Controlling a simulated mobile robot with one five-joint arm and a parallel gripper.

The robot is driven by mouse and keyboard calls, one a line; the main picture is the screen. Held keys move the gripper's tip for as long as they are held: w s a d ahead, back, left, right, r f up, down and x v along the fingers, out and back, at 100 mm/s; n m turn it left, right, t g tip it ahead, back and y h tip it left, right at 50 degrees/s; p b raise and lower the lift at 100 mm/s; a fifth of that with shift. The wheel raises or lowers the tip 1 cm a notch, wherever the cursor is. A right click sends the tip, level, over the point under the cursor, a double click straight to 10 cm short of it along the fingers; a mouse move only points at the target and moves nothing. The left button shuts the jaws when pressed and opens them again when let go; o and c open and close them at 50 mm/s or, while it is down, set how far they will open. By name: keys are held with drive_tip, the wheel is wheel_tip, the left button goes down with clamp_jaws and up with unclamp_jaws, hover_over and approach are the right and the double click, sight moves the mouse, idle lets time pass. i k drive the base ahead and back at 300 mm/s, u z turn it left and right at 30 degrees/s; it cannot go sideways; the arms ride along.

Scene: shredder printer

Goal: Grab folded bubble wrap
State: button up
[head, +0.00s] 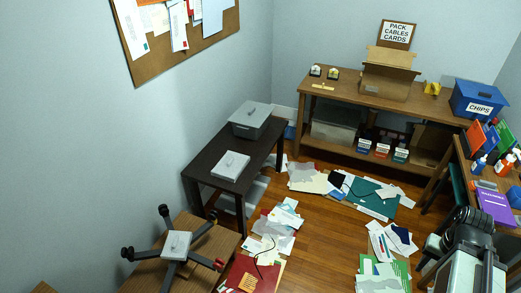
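I cannot pick out the folded bubble wrap for certain in the head view. A light grey flat box-like thing (231,166) lies on the dark table (197,176). My arm shows at the lower right, with its dark end, seemingly my gripper (467,222), far from both. Its fingers cannot be made out, nor whether it holds anything.
Papers and folders (375,192) litter the wooden floor, with some bare floor between. An upturned chair base (174,244) stands at the front left. A grey bin (250,120), an open carton (385,82) and a blue CHIPS box (478,98) stand on the furniture.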

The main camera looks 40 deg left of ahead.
sight(177, 245)
drive_tip(key=i, duration=2.1)
drive_tip(key=u, duration=5.2)
drive_tip(key=i, duration=1)
drive_tip(key=z, duration=0.1)
